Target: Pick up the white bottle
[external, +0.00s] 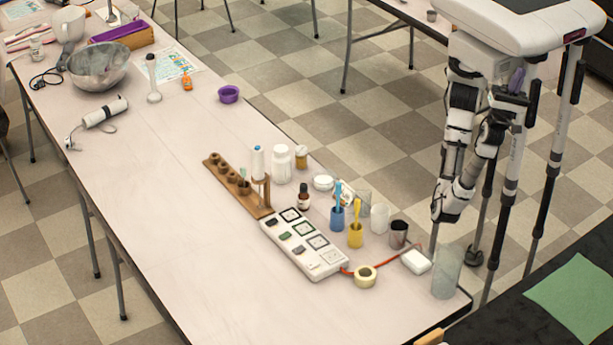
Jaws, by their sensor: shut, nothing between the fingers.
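A wide white bottle (282,165) with a white lid stands upright on the long pale table (180,215), behind the wooden rack. A slimmer white bottle (258,163) with a blue top stands just left of it. I cannot tell which one the task means. My arm is folded at the right, beyond the table's right edge. My gripper (512,98) is small and dark against my body, well away from both bottles. It is shut and empty, and its fingertips are hard to make out.
Near the bottles are an amber-capped jar (301,156), a dark dropper bottle (304,197), a low white jar (323,183) and a wooden rack (232,185). The table's middle is clear.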

